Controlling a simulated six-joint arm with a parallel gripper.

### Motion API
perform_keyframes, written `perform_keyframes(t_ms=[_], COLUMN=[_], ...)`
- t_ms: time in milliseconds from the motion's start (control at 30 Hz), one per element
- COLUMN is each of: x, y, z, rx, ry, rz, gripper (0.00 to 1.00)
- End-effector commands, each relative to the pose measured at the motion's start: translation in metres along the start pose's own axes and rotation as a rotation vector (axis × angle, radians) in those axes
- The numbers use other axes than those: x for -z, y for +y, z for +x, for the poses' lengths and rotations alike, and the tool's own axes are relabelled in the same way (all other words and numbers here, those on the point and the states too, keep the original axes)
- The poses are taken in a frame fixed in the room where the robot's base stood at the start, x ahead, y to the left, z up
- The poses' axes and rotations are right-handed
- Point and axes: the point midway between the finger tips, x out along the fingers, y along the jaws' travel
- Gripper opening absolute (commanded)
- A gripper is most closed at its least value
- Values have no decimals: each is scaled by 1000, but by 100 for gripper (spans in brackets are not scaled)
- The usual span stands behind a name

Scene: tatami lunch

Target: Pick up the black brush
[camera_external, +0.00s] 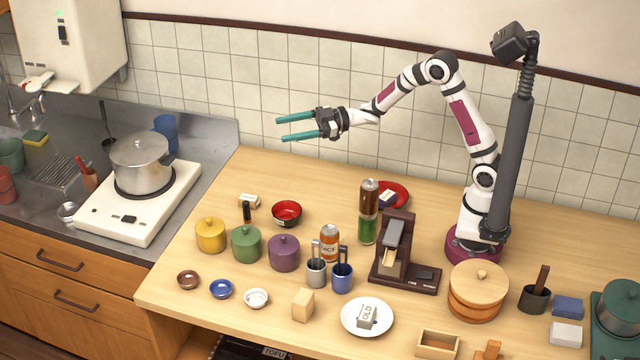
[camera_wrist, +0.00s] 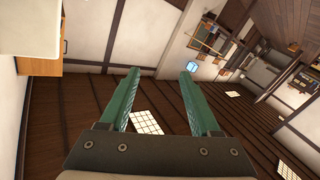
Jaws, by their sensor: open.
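My gripper (camera_external: 279,130) is open and empty, raised above the back of the wooden table and pointing left, with its two green fingers apart. In the wrist view, the fingers (camera_wrist: 160,75) have nothing between them, only the room's floor and wall behind. A dark cup (camera_external: 534,299) at the right holds a dark brown flat-handled tool (camera_external: 542,279).
Yellow (camera_external: 210,236), green (camera_external: 246,245) and purple (camera_external: 284,253) lidded pots stand in a row. A red bowl (camera_external: 286,213), tall bottle (camera_external: 368,212) and dark wooden stand (camera_external: 394,250) are nearby. A stove with a pot (camera_external: 141,163) is at the left.

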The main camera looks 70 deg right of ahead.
Motion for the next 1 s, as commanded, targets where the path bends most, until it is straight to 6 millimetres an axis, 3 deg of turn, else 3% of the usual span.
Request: perform_keyframes(t_ms=[33, 167, 267, 367, 400, 433, 500, 600, 733, 1000], x=[1, -15, -38, -64, -103, -122, -156, -191, -215, -234], y=[5, 10, -13, -57, -62, -67, -78, -89, -94, -81], z=[22, 57, 69, 75, 71, 71, 72, 72, 77, 112], rx=[-102, -365, -485, -544, -548, -549, -551, -552, -554, -555], ry=[-11, -119, -244, -388, -396, -394, -389, -382, -375, -372], rz=[28, 151, 277, 420, 408, 406, 406, 406, 408, 408], gripper=[64, 64, 64, 64, 64, 64, 64, 64, 64, 64])
